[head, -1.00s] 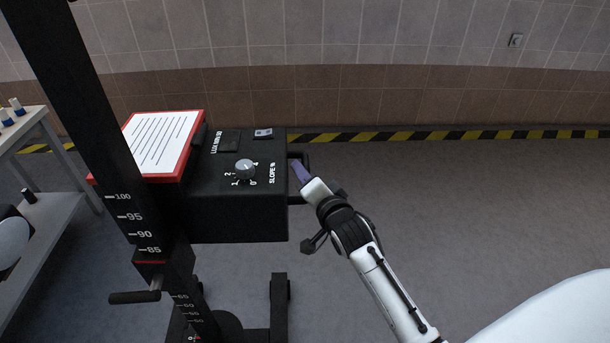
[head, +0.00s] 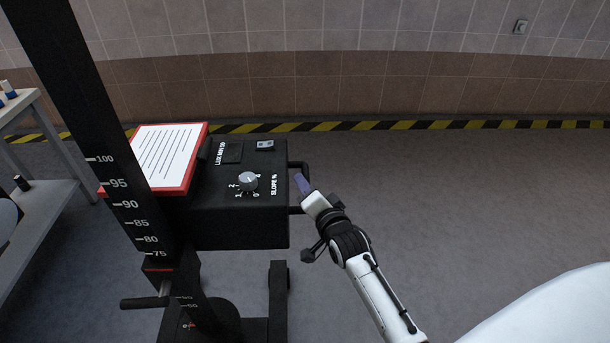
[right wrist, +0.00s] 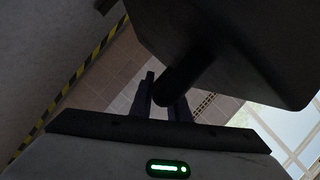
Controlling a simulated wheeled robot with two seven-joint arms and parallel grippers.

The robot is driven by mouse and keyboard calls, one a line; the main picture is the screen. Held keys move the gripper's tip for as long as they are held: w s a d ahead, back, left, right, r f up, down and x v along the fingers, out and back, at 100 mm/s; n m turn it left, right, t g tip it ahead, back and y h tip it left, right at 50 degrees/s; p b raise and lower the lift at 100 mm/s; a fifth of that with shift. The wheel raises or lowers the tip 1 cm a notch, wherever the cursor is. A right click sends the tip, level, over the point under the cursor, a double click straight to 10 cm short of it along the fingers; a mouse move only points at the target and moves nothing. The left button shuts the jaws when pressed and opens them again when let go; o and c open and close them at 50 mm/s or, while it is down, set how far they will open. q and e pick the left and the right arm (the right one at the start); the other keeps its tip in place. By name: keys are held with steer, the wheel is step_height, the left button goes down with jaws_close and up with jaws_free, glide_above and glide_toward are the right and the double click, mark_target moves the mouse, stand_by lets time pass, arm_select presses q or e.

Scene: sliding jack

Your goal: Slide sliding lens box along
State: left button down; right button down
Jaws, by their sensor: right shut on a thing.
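The black lens box (head: 240,222) is mounted on an upright post (head: 95,110) with a white number scale. Its top carries a silver knob (head: 248,181) marked SLOPE %. A black U-shaped handle (head: 299,165) sticks out of its right side. My right gripper (head: 303,184) is shut on this handle, coming from the lower right. In the right wrist view the dark handle bar (right wrist: 178,88) lies between the fingers, and the box (right wrist: 235,45) fills the upper right. On the post, 75 is the lowest number showing above the red-lined carriage (head: 160,272). My left gripper is not seen.
A crank handle (head: 145,302) sticks out low on the post. A grey shelf table (head: 40,215) stands at the left. Open floor (head: 450,200) lies to the right, with a striped line along the wall.

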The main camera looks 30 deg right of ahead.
step_height(320, 180, down, 12)
steer(key=b, duration=0.5)
steer(key=shift+s+f+b, duration=0.15)
steer(key=shift+f+b, duration=0.05)
steer(key=shift+b, duration=0.1)
steer(key=c, duration=1.8)
jaws_free()
steer(key=shift+r, duration=0.1)
steer(key=shift+o, duration=0.6)
steer(key=shift+r, duration=0.1)
steer(key=shift+r, duration=0.1)
